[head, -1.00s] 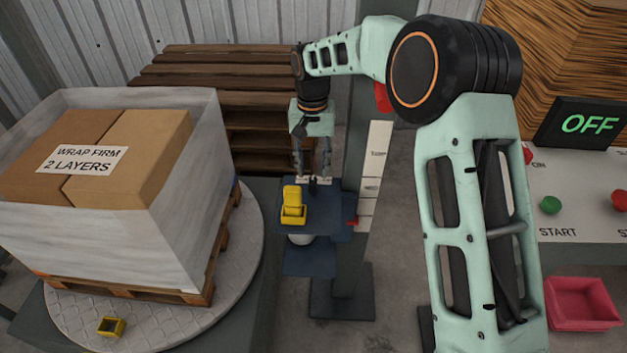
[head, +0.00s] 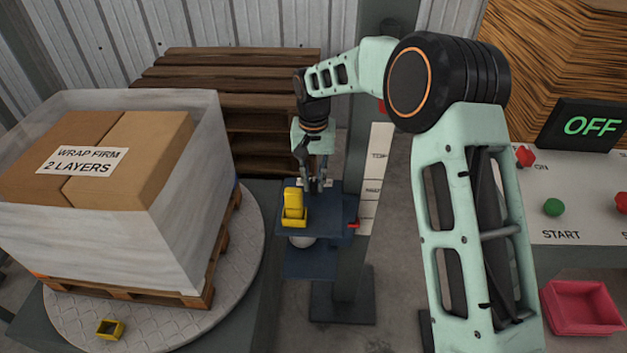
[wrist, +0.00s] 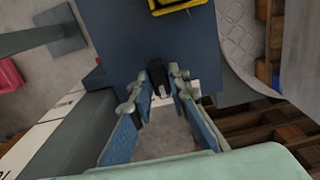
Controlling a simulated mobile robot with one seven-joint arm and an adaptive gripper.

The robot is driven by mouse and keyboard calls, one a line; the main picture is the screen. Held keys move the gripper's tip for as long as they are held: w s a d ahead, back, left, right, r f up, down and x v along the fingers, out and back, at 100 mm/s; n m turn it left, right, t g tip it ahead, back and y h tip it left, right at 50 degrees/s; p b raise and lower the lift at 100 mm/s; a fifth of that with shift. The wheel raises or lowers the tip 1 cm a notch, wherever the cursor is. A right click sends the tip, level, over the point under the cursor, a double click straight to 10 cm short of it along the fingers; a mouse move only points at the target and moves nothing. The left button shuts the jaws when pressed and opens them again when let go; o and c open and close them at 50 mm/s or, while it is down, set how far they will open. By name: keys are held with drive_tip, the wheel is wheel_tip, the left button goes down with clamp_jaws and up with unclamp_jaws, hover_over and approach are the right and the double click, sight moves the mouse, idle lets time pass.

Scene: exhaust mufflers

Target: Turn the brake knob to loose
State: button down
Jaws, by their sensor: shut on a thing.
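The brake knob (head: 314,187) is a small black piece at the back edge of the dark blue carriage (head: 325,222) on the mast. It also shows as a black block with a pale mark in the wrist view (wrist: 157,76). My gripper (head: 313,180) reaches down over it from behind and is shut on it, with one fingertip (wrist: 158,82) on each side of the knob in the wrist view. The fingers partly hide the knob in the head view. A small pale plate (wrist: 194,86) shows beside the fingers; I cannot read it.
A yellow clamp-like part (head: 294,208) stands on the carriage close to the knob. The grey mast (head: 362,240) with height labels is just right. A wrapped pallet load (head: 110,235) on the turntable (head: 233,255) is left. The control panel (head: 580,215) reads OFF.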

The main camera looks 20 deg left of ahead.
sight(313, 183)
drive_tip(key=shift+n, duration=0.3)
drive_tip(key=n+p, duration=0.2)
drive_tip(key=n, duration=0.1)
drive_tip(key=shift+r, duration=0.15)
drive_tip(key=n+p, duration=0.1)
drive_tip(key=n, duration=0.4)
drive_tip(key=shift+p, duration=0.3)
drive_tip(key=shift+n, duration=0.4)
drive_tip(key=c, duration=1.8)
unclamp_jaws()
drive_tip(key=shift+c, duration=0.2)
wheel_tip(313, 183, up, 12)
